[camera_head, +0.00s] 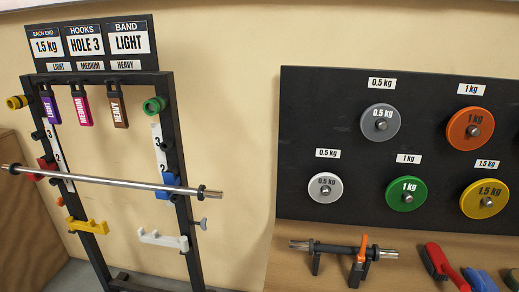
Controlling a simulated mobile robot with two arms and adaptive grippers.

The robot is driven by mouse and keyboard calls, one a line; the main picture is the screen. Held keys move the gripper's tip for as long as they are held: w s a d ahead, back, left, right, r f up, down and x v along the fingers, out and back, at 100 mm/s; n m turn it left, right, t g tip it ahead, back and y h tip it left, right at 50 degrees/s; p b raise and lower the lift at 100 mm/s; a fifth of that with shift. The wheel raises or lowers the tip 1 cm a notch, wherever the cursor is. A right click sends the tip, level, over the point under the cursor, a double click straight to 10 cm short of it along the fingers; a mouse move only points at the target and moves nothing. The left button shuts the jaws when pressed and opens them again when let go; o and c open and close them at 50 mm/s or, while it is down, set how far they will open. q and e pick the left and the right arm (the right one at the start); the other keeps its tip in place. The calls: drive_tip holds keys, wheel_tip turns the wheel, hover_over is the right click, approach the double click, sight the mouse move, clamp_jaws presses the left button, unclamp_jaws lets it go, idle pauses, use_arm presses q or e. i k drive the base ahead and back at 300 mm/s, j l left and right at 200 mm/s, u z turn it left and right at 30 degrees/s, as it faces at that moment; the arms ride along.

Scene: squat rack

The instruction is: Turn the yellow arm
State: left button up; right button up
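The yellow arm (87,226) is mounted low on the left upright of the black squat rack (181,218). It lies roughly level across the upright, with raised ends, below the barbell (115,182). A similar white arm (163,239) sits low on the right upright, with a grey knob (200,223) beside it. The barbell rests across the rack at a red hook (48,167) on the left and a blue hook (169,184) on the right. Neither of my grippers shows in the head view.
A black board (333,100) at right carries several coloured weight plates, including a yellow plate (484,199). On the wooden bench below are a short bar (343,249) on a stand with an orange clip (361,250), and a red-handled item (445,265). Bands hang from the rack.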

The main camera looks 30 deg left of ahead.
sight(91, 225)
drive_tip(key=u, duration=2.4)
drive_tip(key=z, duration=0.35)
drive_tip(key=i+j+z, duration=0.45)
drive_tip(key=z, duration=0.15)
drive_tip(key=i+j+z, duration=0.25)
drive_tip(key=j, duration=0.25)
drive_tip(key=j+z, duration=0.3)
